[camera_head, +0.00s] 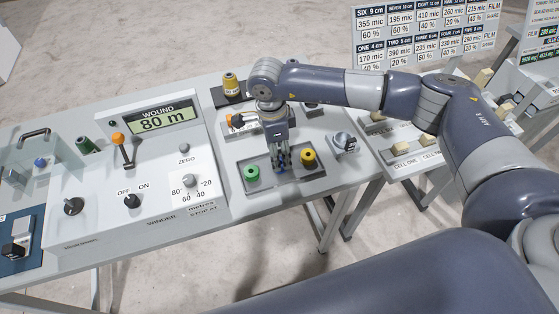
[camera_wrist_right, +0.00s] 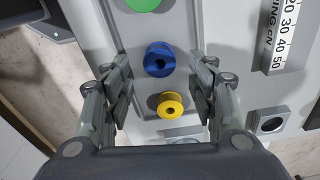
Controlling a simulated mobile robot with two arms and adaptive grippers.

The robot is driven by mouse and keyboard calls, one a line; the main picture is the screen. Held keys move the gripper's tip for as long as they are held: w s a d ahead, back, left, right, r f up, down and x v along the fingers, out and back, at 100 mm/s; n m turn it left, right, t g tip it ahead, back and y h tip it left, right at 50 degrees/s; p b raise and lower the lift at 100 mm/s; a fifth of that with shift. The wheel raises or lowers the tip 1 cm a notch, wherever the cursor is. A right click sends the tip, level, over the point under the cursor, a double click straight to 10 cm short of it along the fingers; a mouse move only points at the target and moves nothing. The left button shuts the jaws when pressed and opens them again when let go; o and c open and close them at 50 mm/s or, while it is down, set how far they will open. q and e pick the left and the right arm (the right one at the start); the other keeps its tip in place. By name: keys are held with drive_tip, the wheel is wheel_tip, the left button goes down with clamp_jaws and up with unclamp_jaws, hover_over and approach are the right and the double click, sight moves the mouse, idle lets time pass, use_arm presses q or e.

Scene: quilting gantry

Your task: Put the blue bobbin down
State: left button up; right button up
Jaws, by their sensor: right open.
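The blue bobbin (camera_wrist_right: 159,58) stands in the shallow grey tray (camera_head: 304,188), between the green bobbin (camera_head: 252,173) and the yellow bobbin (camera_head: 308,156). In the head view my right gripper mostly hides it. My right gripper (camera_head: 281,166) points down over the middle of the tray. In the wrist view its two fingers are spread wide, with clear gaps to the blue bobbin and the yellow bobbin (camera_wrist_right: 170,105), and nothing is gripped. The green bobbin (camera_wrist_right: 142,4) is cut by the top edge there. My left gripper is not in view.
The winder console (camera_head: 128,210), with levers, knobs and a display reading 80 m, stands left of the tray. A yellow thread cone (camera_head: 231,86) stands behind, and a metal fitting (camera_head: 344,142) sits to the right. A sign board (camera_head: 425,38) rises at the back right.

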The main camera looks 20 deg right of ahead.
wheel_tip(320, 180, up, 8)
drive_tip(key=b, duration=0.2)
drive_tip(key=shift+a, duration=0.4)
drive_tip(key=shift+f, duration=0.2)
